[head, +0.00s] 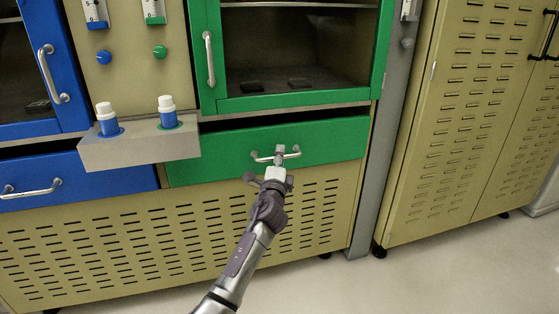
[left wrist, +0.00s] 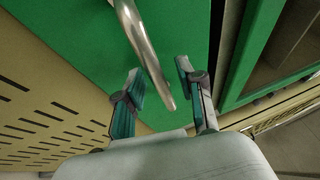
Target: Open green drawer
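The green drawer (head: 225,152) is a wide panel below the green-framed cabinet door. Its silver bar handle (head: 261,158) is at the middle of its front. My left gripper (head: 279,157) is at this handle, its fingertips hiding part of the bar. In the left wrist view, the handle (left wrist: 143,42) runs between the two spread fingers of my left gripper (left wrist: 160,82), with the green drawer front (left wrist: 75,40) behind. The gripper is open around the bar, not clamped. A dark gap shows above the drawer front. My right gripper is not in view.
A grey holder (head: 140,152) with two white-capped bottles juts out left of the green drawer. A blue drawer (head: 100,178) is at far left. The green-framed door (head: 295,100) above has its own handle. A vented beige cabinet (head: 460,120) stands right. Floor at lower right is clear.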

